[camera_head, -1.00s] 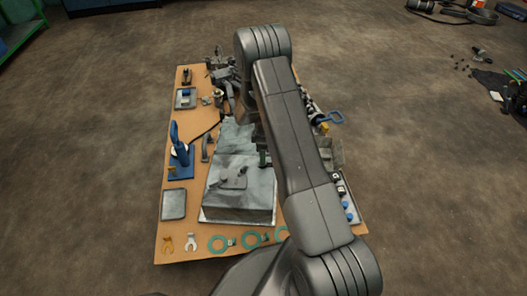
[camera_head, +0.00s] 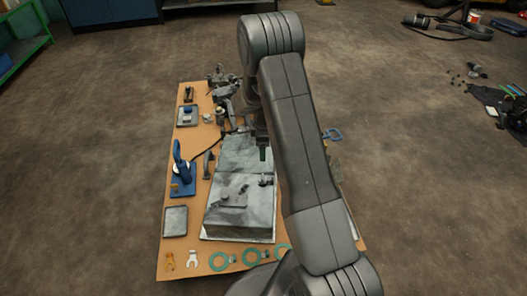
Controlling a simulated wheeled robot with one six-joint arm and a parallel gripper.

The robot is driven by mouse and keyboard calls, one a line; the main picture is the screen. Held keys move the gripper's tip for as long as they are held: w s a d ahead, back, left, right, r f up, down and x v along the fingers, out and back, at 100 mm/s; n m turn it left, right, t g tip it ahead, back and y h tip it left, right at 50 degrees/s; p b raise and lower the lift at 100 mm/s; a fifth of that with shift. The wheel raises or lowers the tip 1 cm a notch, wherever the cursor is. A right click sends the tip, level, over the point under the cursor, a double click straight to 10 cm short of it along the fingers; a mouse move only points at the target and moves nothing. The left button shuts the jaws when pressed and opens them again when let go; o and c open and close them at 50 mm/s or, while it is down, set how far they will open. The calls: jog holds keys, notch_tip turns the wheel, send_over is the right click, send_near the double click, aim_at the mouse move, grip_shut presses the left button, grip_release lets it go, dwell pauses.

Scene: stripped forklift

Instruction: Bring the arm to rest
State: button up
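My arm crosses the right half of the camera view, from the bottom up to a bent elbow above the far end of the bench. My gripper (camera_head: 264,152) hangs below the elbow and points down over the far part of a grey metal block (camera_head: 240,215). Only a small dark greenish tip of it shows; the rest is hidden behind my arm. I cannot tell whether its fingers are open or shut.
The brown workbench (camera_head: 180,258) carries a blue stand tool (camera_head: 182,172), a square grey tray (camera_head: 175,221), wrenches (camera_head: 193,258) and green rings (camera_head: 222,260). My arm hides much of its right side. Loose parts and a dark mat (camera_head: 490,95) lie on the floor at right.

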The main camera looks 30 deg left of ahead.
dwell(0.3)
notch_tip(320, 180, down, 16)
jog(key=b, duration=0.5)
jog(key=shift+r, duration=0.1)
